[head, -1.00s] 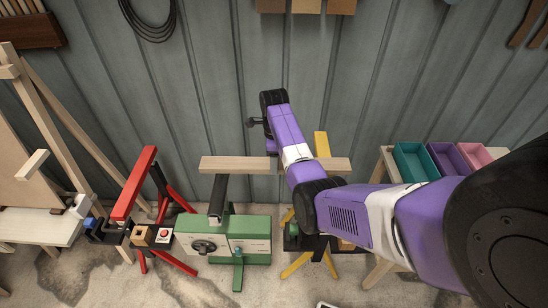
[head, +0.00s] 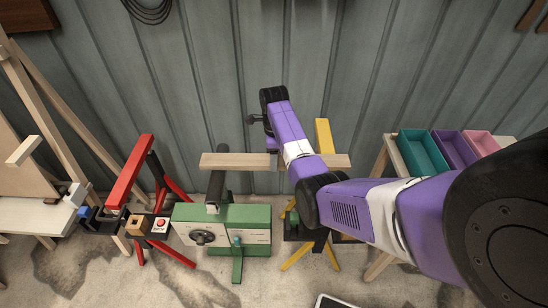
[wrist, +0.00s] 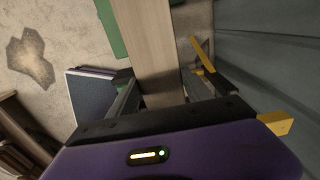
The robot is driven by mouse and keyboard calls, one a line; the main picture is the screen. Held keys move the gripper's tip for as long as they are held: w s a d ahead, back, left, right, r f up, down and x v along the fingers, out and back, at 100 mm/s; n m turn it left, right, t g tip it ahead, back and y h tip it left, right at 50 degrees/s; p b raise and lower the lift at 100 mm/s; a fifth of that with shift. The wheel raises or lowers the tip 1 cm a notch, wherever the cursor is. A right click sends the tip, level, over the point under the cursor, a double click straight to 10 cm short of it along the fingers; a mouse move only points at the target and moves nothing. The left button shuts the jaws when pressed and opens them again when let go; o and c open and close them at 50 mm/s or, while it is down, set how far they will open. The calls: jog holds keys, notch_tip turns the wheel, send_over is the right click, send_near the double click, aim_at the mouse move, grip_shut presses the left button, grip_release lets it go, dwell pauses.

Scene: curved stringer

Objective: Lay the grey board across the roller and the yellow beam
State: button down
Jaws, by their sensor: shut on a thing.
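The board (head: 235,160), pale wood-coloured rather than grey in these pictures, lies crosswise in the head view. Its left part crosses over the dark roller (head: 216,190) on the green stand, and its right part crosses in front of the yellow beam (head: 323,135). I cannot tell whether it touches either one. In the wrist view my gripper (wrist: 165,92) is shut on the board (wrist: 155,40), one finger at each side. My arm hides part of the board and the fingers in the head view. A yellow end (wrist: 277,123) shows at the right of the wrist view.
A red beam on a red stand (head: 130,172) stands left of the green machine (head: 222,229). A side table at the right holds teal (head: 420,152), purple (head: 453,149) and pink (head: 483,144) bins. The ribbed wall (head: 380,60) is close behind.

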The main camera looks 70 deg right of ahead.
jog(key=shift+f+b, duration=0.35)
jog(key=shift+f, duration=0.25)
jog(key=shift+c, duration=1.9)
grip_release()
jog(key=shift+r+b, duration=0.3)
jog(key=shift+r, duration=3.65)
